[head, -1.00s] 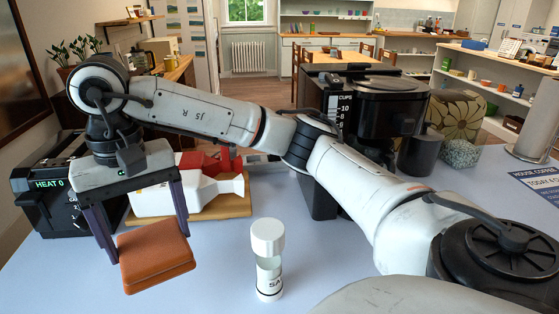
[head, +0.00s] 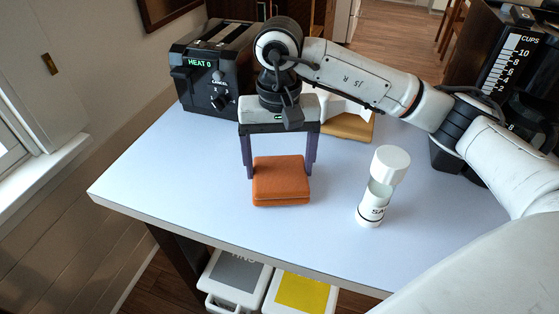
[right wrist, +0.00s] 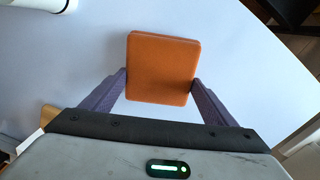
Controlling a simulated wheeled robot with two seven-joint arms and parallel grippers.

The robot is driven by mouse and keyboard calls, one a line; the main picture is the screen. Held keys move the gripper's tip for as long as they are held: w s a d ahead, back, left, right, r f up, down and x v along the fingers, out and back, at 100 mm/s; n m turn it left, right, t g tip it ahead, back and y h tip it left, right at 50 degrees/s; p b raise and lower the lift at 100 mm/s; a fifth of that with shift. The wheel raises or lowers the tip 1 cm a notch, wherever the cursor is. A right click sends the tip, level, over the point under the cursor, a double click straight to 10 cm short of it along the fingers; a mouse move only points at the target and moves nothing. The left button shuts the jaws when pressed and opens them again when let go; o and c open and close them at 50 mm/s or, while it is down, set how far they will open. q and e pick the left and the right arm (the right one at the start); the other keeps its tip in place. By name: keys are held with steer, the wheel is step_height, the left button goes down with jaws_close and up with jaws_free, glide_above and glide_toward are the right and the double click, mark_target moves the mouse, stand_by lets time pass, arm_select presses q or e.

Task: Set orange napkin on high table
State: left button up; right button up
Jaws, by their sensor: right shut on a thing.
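The orange napkin (head: 281,181) is a folded, thick square between the purple fingers of my right gripper (head: 280,170). The gripper is shut on it, with one finger at each side. In the right wrist view the napkin (right wrist: 162,68) sits squarely between the fingertips (right wrist: 160,85). The high table (head: 210,200) has a pale blue-white top, and the napkin is over its front left part. I cannot tell whether the napkin touches the top. My left gripper is not in view.
A black toaster (head: 215,78) stands at the back left. A white salt shaker (head: 380,190) stands right of the napkin. A wooden board (head: 348,126) lies behind my right arm, and a black coffee maker (head: 510,70) is at the far right. Bins (head: 238,272) sit below the front edge.

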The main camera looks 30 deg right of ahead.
mark_target(279, 169)
steer(key=shift+f, duration=0.1)
steer(key=shift+f+b, duration=0.15)
steer(key=shift+b, duration=0.15)
steer(key=o, duration=1.5)
step_height(279, 169, up, 12)
steer(key=shift+r+p, duration=0.25)
steer(key=shift+p, duration=0.1)
